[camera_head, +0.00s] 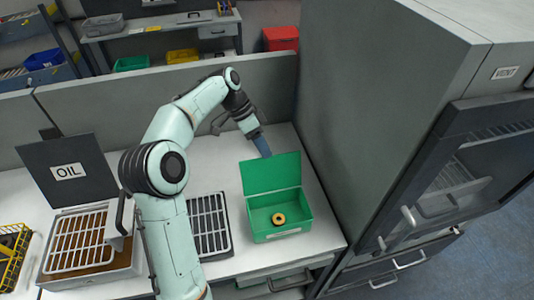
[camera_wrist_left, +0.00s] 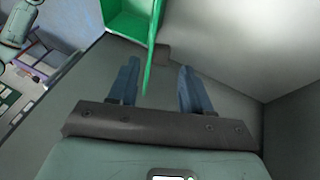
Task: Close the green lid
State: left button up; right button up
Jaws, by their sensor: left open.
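The green box (camera_head: 308,212) stands on the white counter with its green lid (camera_head: 272,172) raised, standing up at the back. A round, ring-shaped yellow-brown item (camera_head: 278,218) lies inside. My left gripper (camera_head: 264,148) is just behind the lid, near its top edge, pointing down. In the left wrist view the gripper (camera_wrist_left: 159,66) is open, with two blue fingers apart. There the lid (camera_wrist_left: 151,60) shows nearly edge-on as a thin strip between the fingers; contact cannot be told. The box interior (camera_wrist_left: 125,18) shows at the top. My right gripper is out of view.
A fryer with a raised dark OIL lid (camera_head: 68,171) and a wire rack (camera_head: 75,243) is at left. A dark grate (camera_head: 209,226) lies left of the box. A tall grey cabinet (camera_head: 375,110) stands close on the right. A low partition (camera_head: 110,100) runs behind the counter.

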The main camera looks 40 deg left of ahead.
aim_at(271, 172)
pick_arm(q)
jog(key=shift+x, duration=1.75)
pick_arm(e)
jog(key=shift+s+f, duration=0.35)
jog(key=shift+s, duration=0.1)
